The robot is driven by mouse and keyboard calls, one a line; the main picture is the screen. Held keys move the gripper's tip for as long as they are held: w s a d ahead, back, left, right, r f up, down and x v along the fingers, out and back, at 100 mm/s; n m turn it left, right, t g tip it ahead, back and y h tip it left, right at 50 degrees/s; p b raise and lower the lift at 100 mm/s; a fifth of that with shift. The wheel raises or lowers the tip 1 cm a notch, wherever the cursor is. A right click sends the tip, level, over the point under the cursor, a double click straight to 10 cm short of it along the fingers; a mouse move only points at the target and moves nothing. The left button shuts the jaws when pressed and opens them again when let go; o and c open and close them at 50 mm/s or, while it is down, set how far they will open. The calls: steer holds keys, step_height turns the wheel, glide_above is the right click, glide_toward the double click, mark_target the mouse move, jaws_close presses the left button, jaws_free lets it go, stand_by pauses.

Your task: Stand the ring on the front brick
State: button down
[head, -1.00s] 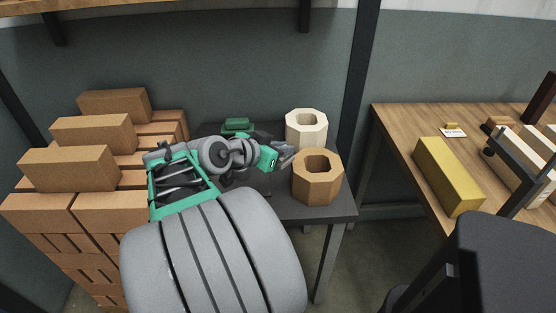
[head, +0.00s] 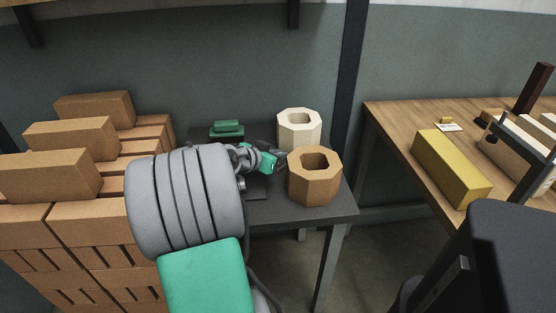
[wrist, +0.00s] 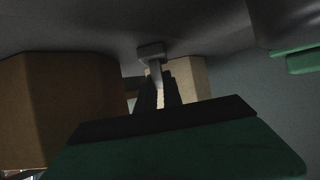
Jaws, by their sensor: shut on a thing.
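My gripper (head: 281,156) is low over the dark table, left of two hollow octagonal rings. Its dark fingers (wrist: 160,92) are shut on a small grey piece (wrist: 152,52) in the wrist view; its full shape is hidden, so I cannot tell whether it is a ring. The wooden ring (head: 315,182) stands upright at the right front of the table. The cream ring (head: 299,130) stands behind it, just beyond my fingertips. In the wrist view the wooden ring (wrist: 60,105) is left and the cream ring (wrist: 188,78) lies behind the fingers. The front brick (head: 55,176) lies on the brick stack at left.
Two more loose bricks, a middle one (head: 72,138) and a back one (head: 93,110), lie behind the front brick. A green object (head: 226,130) sits at the table's back. A wooden bench (head: 395,120) at right holds a yellow block (head: 450,168). A black post stands behind the table.

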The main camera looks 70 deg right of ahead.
steer(key=shift+f, duration=0.15)
steer(key=c, duration=1.5)
jaws_free()
